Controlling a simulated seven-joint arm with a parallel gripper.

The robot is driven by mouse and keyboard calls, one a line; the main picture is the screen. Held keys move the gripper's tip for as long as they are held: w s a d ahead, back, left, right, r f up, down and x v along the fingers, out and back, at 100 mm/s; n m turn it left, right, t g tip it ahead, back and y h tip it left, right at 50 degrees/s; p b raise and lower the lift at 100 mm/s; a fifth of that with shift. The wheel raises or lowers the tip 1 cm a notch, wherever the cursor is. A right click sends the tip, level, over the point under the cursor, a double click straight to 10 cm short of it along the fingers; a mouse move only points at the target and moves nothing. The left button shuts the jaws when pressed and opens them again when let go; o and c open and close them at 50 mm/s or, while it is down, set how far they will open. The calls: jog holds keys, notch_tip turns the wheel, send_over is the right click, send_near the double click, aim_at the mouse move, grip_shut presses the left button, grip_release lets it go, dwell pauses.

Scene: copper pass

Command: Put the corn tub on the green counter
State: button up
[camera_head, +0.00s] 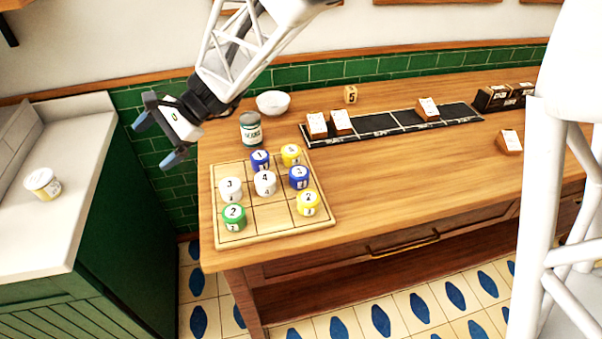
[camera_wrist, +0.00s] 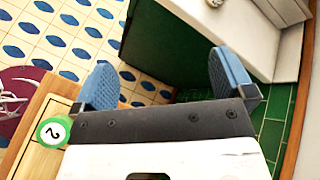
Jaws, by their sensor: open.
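A small white tub with a yellow picture on its label (camera_head: 43,184), likely the corn tub, stands upright on the pale top of the green counter (camera_head: 75,140) at the left in the head view. Its lettering is too small to read. My gripper (camera_head: 158,139) is open and empty, its blue fingers apart. It is in the air over the gap between the green counter and the wooden table, to the right of the tub and clear of it.
The wooden table (camera_head: 400,205) carries a board (camera_head: 262,228) with several numbered coloured tubs. A labelled can (camera_head: 251,130), a white bowl (camera_head: 273,103) and a black tray (camera_head: 385,126) with small boxes stand behind. The counter top around the tub is clear.

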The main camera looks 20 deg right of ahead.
jog(key=s+d+r+n+t+h, duration=0.1)
jog(key=s+d+n+h, duration=0.2)
jog(key=s+d, duration=0.5)
jog(key=s+d+r+n+t+h, duration=0.1)
jog(key=s+d+h, duration=0.3)
jog(key=s+d, duration=0.4)
jog(key=s+d+r+n+t+h, duration=0.1)
jog(key=s+d+n+h, duration=0.3)
jog(key=d, duration=1.4)
jog(key=s+t, duration=0.1)
jog(key=s, duration=0.3)
jog(key=shift+n+t+h, duration=0.3)
